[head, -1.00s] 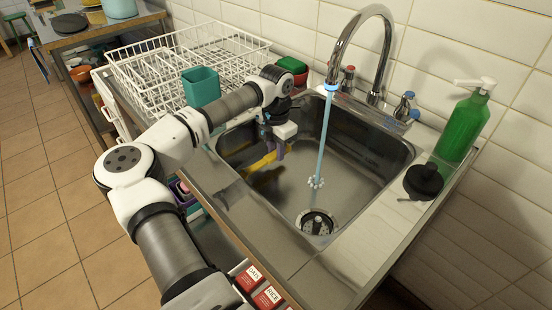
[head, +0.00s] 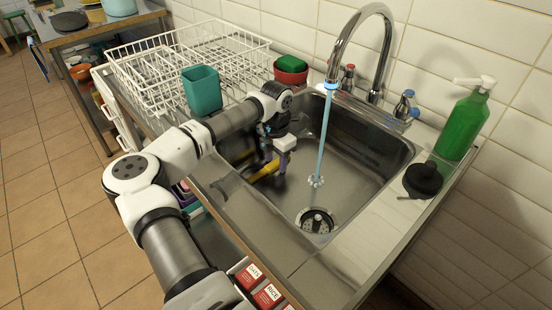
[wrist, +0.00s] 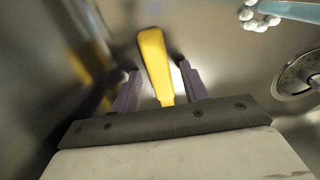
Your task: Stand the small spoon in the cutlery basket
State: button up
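The spoon's yellow handle (wrist: 155,62) shows in the wrist view between my gripper's (wrist: 160,82) two purple fingers. Narrow gaps seem to show on both sides, so the fingers look open around it. In the head view my gripper (head: 276,160) is low inside the sink, near its left wall, and the yellow handle (head: 264,172) shows beside and below it. The spoon's bowl end is hidden, so I cannot tell its size. A teal, open-topped square container (head: 202,92), apparently the cutlery basket, stands upright by the front of the dish rack.
The white wire dish rack (head: 150,92) is left of the sink (head: 345,150). A red bowl with a green sponge (head: 291,68) sits behind. A green bottle (head: 462,125) and black stopper (head: 423,180) stand right.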

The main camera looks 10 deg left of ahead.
notch_tip(320, 180, up, 12)
jog(key=b, duration=0.1)
jog(key=shift+r, duration=0.15)
dwell(0.4)
